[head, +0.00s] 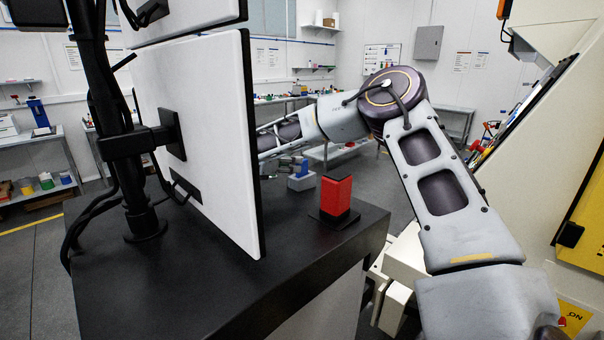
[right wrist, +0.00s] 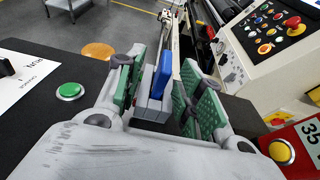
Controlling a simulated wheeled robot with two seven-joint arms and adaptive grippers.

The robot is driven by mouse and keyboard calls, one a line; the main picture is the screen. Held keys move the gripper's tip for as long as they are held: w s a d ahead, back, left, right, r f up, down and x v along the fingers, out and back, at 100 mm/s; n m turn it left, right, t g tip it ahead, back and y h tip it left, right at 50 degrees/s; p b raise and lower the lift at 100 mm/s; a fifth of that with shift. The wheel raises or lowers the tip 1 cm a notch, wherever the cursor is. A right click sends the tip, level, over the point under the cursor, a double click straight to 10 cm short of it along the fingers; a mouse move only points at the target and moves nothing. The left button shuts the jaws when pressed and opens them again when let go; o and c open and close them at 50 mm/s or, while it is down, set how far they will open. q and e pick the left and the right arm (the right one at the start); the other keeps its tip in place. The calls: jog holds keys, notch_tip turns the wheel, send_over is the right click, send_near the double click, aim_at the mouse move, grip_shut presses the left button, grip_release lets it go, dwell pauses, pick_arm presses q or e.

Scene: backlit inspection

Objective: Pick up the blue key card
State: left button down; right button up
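The blue key card (right wrist: 162,76) stands upright in a small grey holder (right wrist: 153,109) in the right wrist view. My right gripper (right wrist: 165,72) has its green-padded fingers apart, one on each side of the card and holder. Gaps show between the pads and the card, so it is open. I cannot tell how deep the fingers reach around the card. In the head view my right arm bends over and runs left toward the white-backed monitor, which hides part of it. I do not see my left gripper.
The monitor (head: 207,130) stands on a black counter (head: 200,280). A red block (head: 336,193) on a dark base is near the counter's right edge. The right wrist view shows a green button (right wrist: 69,91), a yellow button (right wrist: 282,152) and a control panel with a red knob (right wrist: 292,22).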

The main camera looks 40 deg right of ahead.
aim_at(302, 172)
jog(key=shift+d, duration=0.1)
dwell(0.3)
jog(key=shift+s+p+x, duration=0.2)
jog(key=shift+x, duration=0.55)
jog(key=shift+s+p+x, duration=0.15)
jog(key=shift+p+x, duration=0.05)
jog(key=shift+x, duration=1.65)
grip_shut()
